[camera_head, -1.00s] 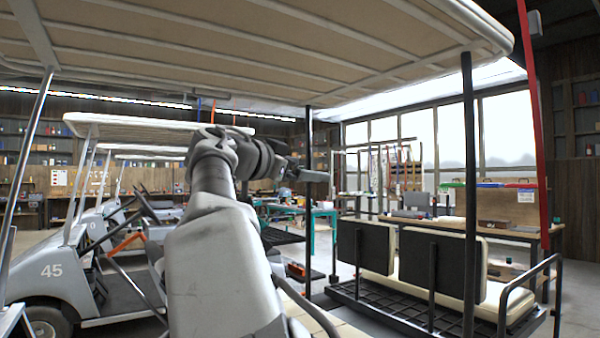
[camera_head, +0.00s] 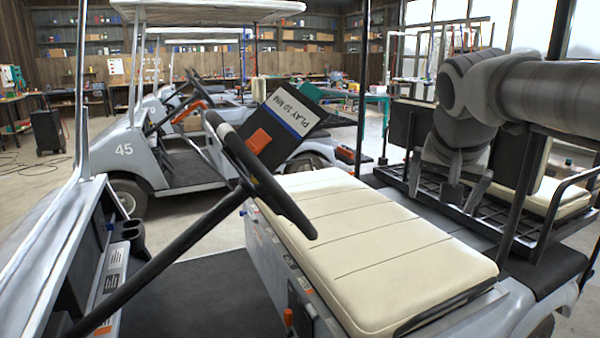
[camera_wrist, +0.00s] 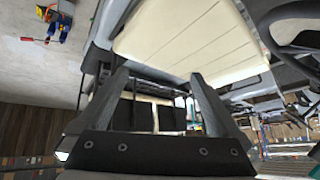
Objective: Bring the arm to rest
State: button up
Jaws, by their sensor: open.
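My gripper (camera_head: 460,200) is at the right of the head view, beyond the right side of the cream seat (camera_head: 375,245). Its fingers point down and are apart, with nothing between them. The wrist view shows my gripper (camera_wrist: 158,78) with two spread fingers, the cream seat (camera_wrist: 185,35) beyond them and the dark seat backs lower down. My arm reaches in from the right edge of the head view. A black seat back (camera_head: 425,130) and a dark rear rack (camera_head: 495,215) are partly hidden behind my gripper and arm.
Thin black posts (camera_head: 363,90) and a side rail (camera_head: 560,195) are close by. Cart 45 (camera_head: 125,165) is parked at the left. Open floor (camera_head: 50,185) lies at far left.

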jog(key=s+a+f+n+y, duration=0.1)
jog(key=s+a+f+n, duration=0.15)
jog(key=s+f, duration=0.35)
jog(key=s+a+f+n+g+y+p, duration=0.1)
jog(key=s+a+f+n, duration=0.2)
jog(key=s, duration=0.4)
jog(key=s+a+f+n+y, duration=0.1)
jog(key=s+a+f, duration=0.35)
jog(key=s, duration=0.25)
notch_tip(320, 180, up, 20)
jog(key=p, duration=2)
jog(key=shift+w+d+r, duration=0.2)
jog(key=shift+w+d, duration=0.15)
jog(key=shift+d, duration=0.05)
